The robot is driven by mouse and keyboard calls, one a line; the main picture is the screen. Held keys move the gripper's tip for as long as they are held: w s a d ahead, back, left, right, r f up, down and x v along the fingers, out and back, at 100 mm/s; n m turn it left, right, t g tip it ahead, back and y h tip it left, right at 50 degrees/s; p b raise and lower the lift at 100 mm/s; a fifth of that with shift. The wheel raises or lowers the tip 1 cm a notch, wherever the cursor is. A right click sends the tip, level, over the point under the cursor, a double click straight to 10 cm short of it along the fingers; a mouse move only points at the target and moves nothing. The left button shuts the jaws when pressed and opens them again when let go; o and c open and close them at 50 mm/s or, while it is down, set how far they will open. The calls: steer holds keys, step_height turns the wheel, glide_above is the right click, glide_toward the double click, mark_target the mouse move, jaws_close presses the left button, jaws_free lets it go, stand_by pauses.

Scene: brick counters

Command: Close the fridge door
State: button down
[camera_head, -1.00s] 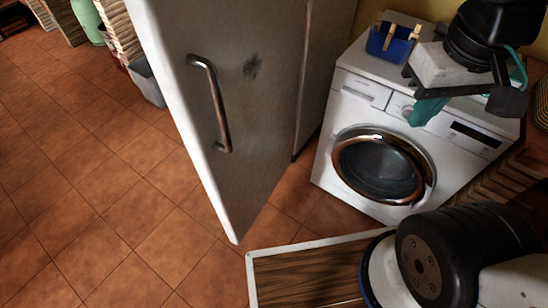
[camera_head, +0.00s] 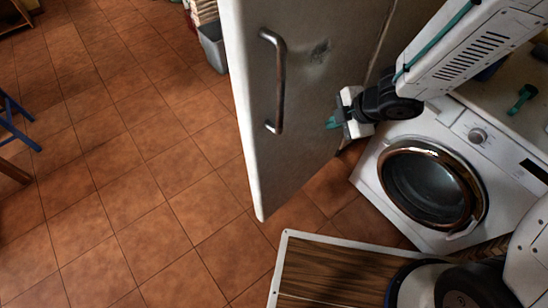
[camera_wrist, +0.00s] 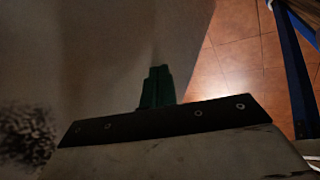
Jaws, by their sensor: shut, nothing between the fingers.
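The fridge door (camera_head: 300,110) stands open in the head view, its grey outer face with a curved metal handle (camera_head: 277,82) turned toward me. My gripper (camera_head: 331,122) is at the door's outer face, right of the handle and below a dark smudge. Its green fingers are shut and empty. They look close to the door or touching it; I cannot tell which. In the wrist view the green fingertips (camera_wrist: 159,80) lie in front of the pale door surface (camera_wrist: 120,50). The fridge's inside is hidden behind the door.
A white washing machine (camera_head: 430,185) stands right of the door, under my arm. A wood-topped white-edged panel (camera_head: 330,272) is at the bottom. A grey bin (camera_head: 213,46) is behind the door. The tiled floor on the left is mostly clear; a blue-framed object (camera_head: 14,125) stands at its edge.

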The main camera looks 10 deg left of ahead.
steer(key=s+a+f+n+g+y, duration=0.2)
steer(key=s+a+f+n+g, duration=0.3)
steer(key=s, duration=0.3)
steer(key=t, duration=0.1)
glide_toward(262, 165)
step_height(262, 165, down, 4)
steer(key=s+a, duration=0.1)
steer(key=a, duration=0.1)
steer(key=shift+w+a+r+m, duration=0.1)
steer(key=shift+w+a+m, duration=0.2)
steer(key=shift+m, duration=0.2)
steer(key=shift+a, duration=0.1)
